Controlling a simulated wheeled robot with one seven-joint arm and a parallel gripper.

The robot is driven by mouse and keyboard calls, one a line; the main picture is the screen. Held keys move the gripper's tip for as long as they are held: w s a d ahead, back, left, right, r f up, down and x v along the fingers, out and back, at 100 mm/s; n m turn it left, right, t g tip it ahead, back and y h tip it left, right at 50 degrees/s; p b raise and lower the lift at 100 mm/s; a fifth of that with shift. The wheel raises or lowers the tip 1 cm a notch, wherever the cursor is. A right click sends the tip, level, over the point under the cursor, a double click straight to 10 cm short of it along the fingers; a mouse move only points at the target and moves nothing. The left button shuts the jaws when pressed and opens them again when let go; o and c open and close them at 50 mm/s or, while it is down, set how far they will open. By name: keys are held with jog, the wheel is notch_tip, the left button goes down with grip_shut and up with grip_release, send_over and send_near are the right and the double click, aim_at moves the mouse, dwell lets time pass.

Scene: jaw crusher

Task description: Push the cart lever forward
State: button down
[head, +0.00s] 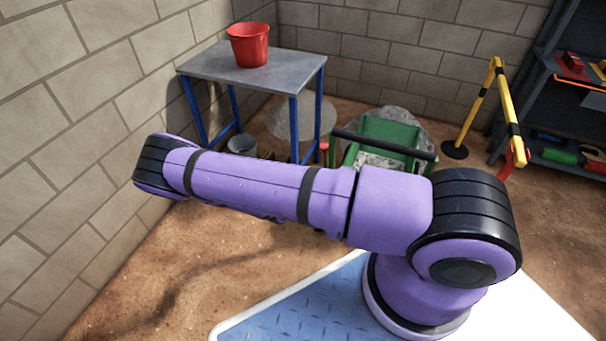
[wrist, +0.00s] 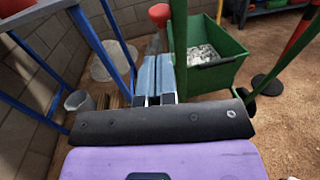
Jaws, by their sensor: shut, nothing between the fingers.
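The green cart (head: 388,131) stands past my arm in the head view, with a black push bar across it and grey rubble in its bin. In the wrist view its green bin (wrist: 228,68) is at upper right. A red knob (wrist: 159,13), apparently the cart lever's, shows at top centre on a greyish rod; it also shows in the head view (head: 324,146), partly hidden. My gripper (wrist: 158,60) is shut and empty, its blue-grey fingers pointing toward the lever, just left of a green cart upright (wrist: 180,45). Contact cannot be told. The head view hides my gripper behind my arm.
A blue-legged table (head: 220,66) with a red bucket (head: 249,45) stands at the left wall. A grey bucket (head: 242,145) is on the floor beneath. A yellow-black barrier (head: 480,105) and dark shelves (head: 570,125) stand at right.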

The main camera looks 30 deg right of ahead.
send_over(325, 157)
jog(key=v, duration=0.5)
jog(key=shift+w+r, duration=0.15)
jog(key=shift+r, duration=0.25)
jog(key=shift+d, duration=0.1)
jog(key=shift+g+y, duration=0.3)
jog(key=shift+y, duration=0.3)
jog(key=shift+w+d+r, duration=0.3)
jog(key=shift+w+d, duration=0.3)
jog(key=shift+d, duration=0.15)
jog(key=shift+w+d+r, duration=0.3)
jog(key=shift+w+d, duration=0.3)
jog(key=shift+d, duration=0.1)
jog(key=shift+w+d+r, duration=0.25)
jog(key=shift+w+d, duration=0.35)
jog(key=shift+d, duration=0.15)
